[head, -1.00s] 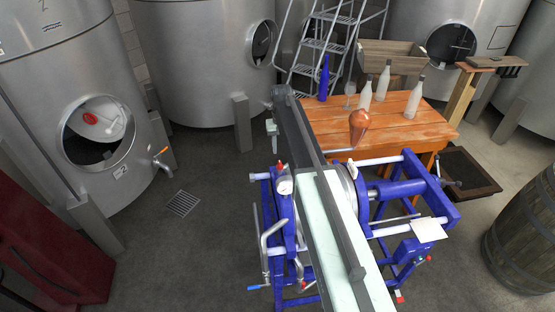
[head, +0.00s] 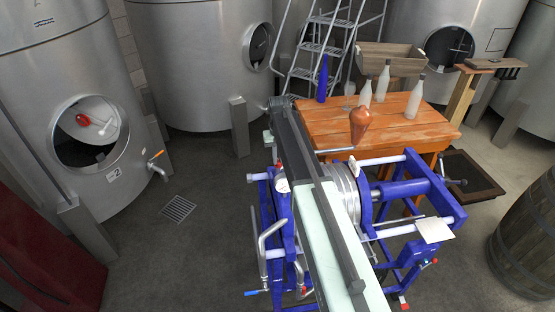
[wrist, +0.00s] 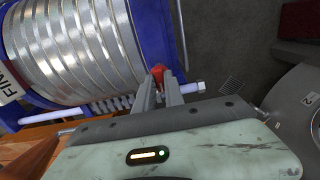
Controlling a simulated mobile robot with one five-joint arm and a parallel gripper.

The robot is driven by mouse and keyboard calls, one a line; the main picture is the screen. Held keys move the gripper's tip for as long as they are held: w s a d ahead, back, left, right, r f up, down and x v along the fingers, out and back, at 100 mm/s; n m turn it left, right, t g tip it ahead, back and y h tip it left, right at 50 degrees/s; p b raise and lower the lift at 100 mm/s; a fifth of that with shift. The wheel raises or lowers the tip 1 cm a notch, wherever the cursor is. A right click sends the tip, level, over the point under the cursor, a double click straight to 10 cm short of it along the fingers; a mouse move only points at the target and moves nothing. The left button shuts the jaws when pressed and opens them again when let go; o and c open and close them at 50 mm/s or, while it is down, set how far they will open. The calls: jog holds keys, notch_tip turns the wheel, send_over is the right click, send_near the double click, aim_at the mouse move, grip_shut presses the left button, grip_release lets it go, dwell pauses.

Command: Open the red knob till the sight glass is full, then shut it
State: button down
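In the wrist view the red knob (wrist: 158,72) shows at the tips of my gripper (wrist: 160,84), by the blue frame of the ribbed filter. A clear gap shows between the two fingers; I cannot tell if either touches the knob. In the head view a small red part (head: 279,164) shows on the blue filter machine (head: 385,190), close to the end of my arm; my fingertips are hidden there. A round white-faced gauge (head: 283,185) sits just below. I cannot make out the sight glass or its level.
A wooden table (head: 425,130) with several bottles and a wooden crate (head: 392,58) stands behind the machine. Steel tanks (head: 205,60) stand behind and left. A barrel (head: 528,245) is at the right. A floor drain (head: 178,208) lies in open floor to the left.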

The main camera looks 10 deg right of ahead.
jog(key=shift+m, duration=0.5)
jog(key=m, duration=1.2)
jog(key=shift+m, duration=1.9)
jog(key=c, duration=1.4)
grip_release()
jog(key=shift+c, duration=0.2)
